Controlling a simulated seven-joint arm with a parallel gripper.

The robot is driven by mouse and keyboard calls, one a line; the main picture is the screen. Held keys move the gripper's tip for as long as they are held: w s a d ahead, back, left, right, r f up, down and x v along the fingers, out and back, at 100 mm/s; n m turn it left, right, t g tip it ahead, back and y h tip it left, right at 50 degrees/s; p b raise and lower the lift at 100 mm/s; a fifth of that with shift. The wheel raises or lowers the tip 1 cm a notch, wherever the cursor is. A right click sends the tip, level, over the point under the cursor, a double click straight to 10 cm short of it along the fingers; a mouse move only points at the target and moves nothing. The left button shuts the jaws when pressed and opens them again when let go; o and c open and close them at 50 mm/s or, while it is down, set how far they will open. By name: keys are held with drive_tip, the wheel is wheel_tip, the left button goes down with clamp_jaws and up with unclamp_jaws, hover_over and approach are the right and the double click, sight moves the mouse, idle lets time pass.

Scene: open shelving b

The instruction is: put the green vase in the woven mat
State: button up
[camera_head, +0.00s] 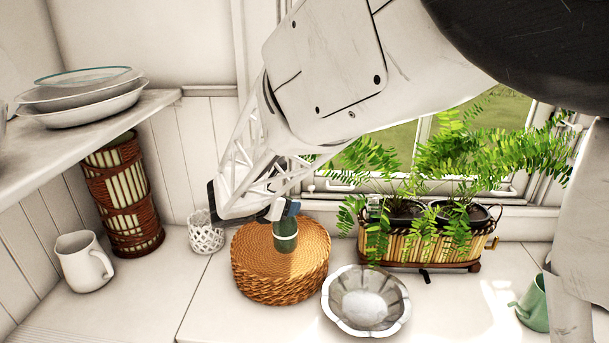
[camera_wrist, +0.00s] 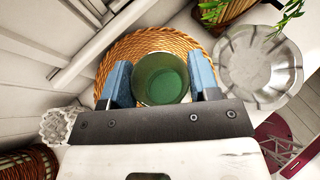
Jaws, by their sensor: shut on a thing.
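The green vase (camera_head: 285,240) is a small dark green cylinder with a pale band. It shows from above in the wrist view (camera_wrist: 161,78), between the two blue fingers. My gripper (camera_head: 284,208) is shut on the vase and points down over the woven mat. The woven mat (camera_head: 268,284) is a thick round tan wicker piece on the counter. Its rim also shows in the wrist view (camera_wrist: 140,42). The vase is over the mat's top, a little right of its middle; I cannot tell whether its base touches the mat.
A silver fluted bowl (camera_head: 366,302) stands right of the mat. A white lattice cup (camera_head: 206,234) stands close to its left. A planter with ferns (camera_head: 430,247) is behind right. A white pitcher (camera_head: 84,262) and a wicker-wrapped cylinder (camera_head: 124,196) are at left, under a shelf with plates.

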drive_tip(key=shift+w+a+f, duration=0.1)
drive_tip(key=shift+w+a, duration=0.3)
drive_tip(key=shift+w, duration=0.5)
drive_tip(key=shift+w+a+f, duration=0.1)
drive_tip(key=shift+w+a, duration=0.25)
drive_tip(key=shift+w, duration=0.55)
drive_tip(key=shift+w+a+f, duration=0.1)
drive_tip(key=shift+w+a, duration=0.3)
drive_tip(key=shift+w, duration=0.5)
drive_tip(key=shift+f, duration=1.85)
drive_tip(key=o, duration=1.5)
drive_tip(key=v, duration=1.2)
